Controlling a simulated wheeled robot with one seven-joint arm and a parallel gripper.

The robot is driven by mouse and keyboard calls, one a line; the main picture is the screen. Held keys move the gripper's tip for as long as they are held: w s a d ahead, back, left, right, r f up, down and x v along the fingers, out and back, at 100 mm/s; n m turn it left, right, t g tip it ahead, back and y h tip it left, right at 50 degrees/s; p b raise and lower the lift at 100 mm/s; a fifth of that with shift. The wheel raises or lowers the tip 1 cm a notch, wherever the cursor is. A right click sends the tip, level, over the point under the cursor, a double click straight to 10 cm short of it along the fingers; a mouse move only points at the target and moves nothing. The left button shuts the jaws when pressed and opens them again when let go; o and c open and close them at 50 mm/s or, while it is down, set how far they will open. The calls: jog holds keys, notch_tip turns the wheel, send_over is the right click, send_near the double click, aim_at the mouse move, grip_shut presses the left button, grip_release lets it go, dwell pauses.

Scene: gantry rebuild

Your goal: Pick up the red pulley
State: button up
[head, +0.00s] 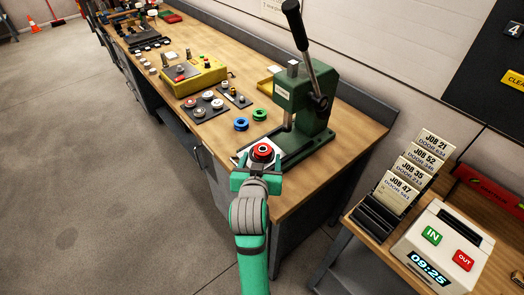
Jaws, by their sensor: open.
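The red pulley (263,149), with a dark centre, sits on the base plate of the green arbor press (305,105) at the near end of the workbench. My teal gripper (260,163) is at the near side of the pulley. Its jaws are open, one to the left and one to the right of the pulley. The gripper and arm hide the pulley's near lower side, so I cannot tell whether the jaws touch it.
A blue pulley (241,124) and a green pulley (259,114) lie on the workbench (225,141) behind the red one. The press's lever (298,28) rises at the right. A time clock (439,248) and job-card rack (377,214) stand at the lower right. The left floor is clear.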

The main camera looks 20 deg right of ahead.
aim_at(263, 147)
jog(key=shift+x, duration=3.1)
jog(key=shift+a, duration=0.2)
jog(key=c, duration=1.2)
